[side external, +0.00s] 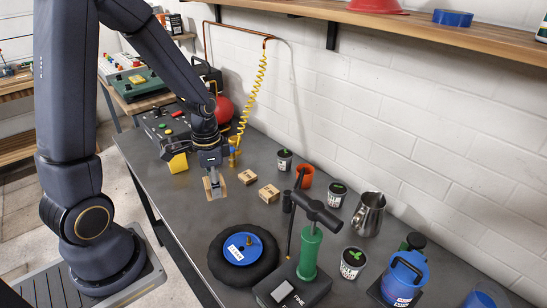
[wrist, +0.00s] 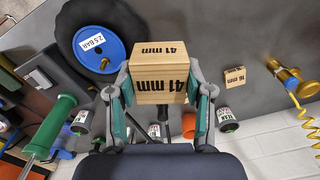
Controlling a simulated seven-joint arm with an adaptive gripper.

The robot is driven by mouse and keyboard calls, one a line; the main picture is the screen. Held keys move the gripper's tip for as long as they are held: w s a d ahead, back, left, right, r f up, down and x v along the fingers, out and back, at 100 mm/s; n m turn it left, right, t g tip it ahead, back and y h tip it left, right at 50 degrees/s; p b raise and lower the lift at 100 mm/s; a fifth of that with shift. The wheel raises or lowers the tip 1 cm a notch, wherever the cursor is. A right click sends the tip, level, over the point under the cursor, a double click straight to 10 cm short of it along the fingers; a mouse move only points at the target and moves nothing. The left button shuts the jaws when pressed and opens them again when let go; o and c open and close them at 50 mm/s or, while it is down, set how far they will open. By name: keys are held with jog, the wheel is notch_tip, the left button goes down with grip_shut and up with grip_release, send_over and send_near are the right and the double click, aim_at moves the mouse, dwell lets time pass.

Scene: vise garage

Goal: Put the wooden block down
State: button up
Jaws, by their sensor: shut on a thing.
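A wooden block marked 41 mm (wrist: 160,80) sits between the two fingers of my gripper (wrist: 162,95) in the wrist view. The fingers are shut on its opposite sides. In the side view my gripper (side external: 214,186) points down over the grey workbench (side external: 190,215), with the light wood of the block (side external: 215,183) partly hidden by the fingers. I cannot tell whether its underside touches the bench. Two other small wooden blocks lie on the bench to the right, one nearer (side external: 247,177) and one farther right (side external: 269,193). A block marked 16 mm (wrist: 235,76) shows in the wrist view.
A black wheel with a blue hub (side external: 240,250) and a green pump (side external: 309,250) stand toward the front. An orange cup (side external: 305,177), several white pots and a metal pitcher (side external: 369,215) line the wall side. A control box (side external: 165,125) is behind. Bench left of the wheel is clear.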

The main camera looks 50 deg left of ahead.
jog(key=w+d+m, duration=0.3)
jog(key=w+d, duration=0.1)
jog(key=d, duration=0.3)
jog(key=m, duration=0.2)
send_over(300, 222)
jog(key=f, duration=0.6)
jog(key=s+f, duration=0.1)
jog(key=f, duration=0.2)
jog(key=shift+f, duration=0.4)
jog(key=shift+w+f, duration=0.4)
jog(key=shift+f, duration=0.05)
jog(key=shift+w+f, duration=0.1)
jog(key=shift+f, duration=1.45)
jog(key=shift+f, duration=0.15)
jog(key=o, duration=1.2)
jog(key=shift+c, duration=0.2)
